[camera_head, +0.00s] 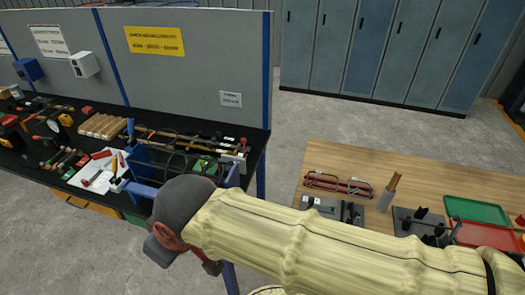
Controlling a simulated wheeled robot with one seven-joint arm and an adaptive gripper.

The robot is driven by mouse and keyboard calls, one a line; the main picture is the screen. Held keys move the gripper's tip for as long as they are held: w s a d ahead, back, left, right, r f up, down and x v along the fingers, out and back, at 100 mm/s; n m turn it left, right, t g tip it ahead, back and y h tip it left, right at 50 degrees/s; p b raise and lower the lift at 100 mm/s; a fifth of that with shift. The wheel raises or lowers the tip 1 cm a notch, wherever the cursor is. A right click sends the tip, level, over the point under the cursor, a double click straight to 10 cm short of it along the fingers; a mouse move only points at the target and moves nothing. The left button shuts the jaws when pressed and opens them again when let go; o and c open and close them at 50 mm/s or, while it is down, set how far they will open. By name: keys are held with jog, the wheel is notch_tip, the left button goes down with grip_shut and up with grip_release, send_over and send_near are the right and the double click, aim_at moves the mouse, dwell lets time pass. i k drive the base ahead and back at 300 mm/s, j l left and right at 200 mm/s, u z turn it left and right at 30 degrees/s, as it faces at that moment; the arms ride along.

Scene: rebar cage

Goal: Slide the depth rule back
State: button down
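My arm, in a pale yellow sleeve, reaches from the lower right to the middle of the view and ends in a dark grey wrist. My gripper (182,250) is just below that wrist, in front of the dark workbench (60,180). Its fingers do not show clearly, so I cannot tell if it is open or shut, or if it holds anything. I cannot pick out a depth rule with certainty. Many small tools lie on the workbench, and my wrist and sleeve hide part of its front right end.
A blue clamp-like frame (140,187) stands at the bench's right end, close to my wrist. A wooden table (330,158) on the right holds red-handled tools (338,184), a green tray (478,211) and a red tray. Bare floor lies between bench and table.

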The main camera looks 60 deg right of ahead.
aim_at(242, 153)
jog(key=z, duration=1.65)
jog(key=i+j, duration=0.15)
jog(key=j, duration=0.15)
jog(key=i+j+z, duration=0.15)
jog(key=i+j, duration=0.15)
jog(key=j, duration=0.25)
jog(key=z, duration=0.05)
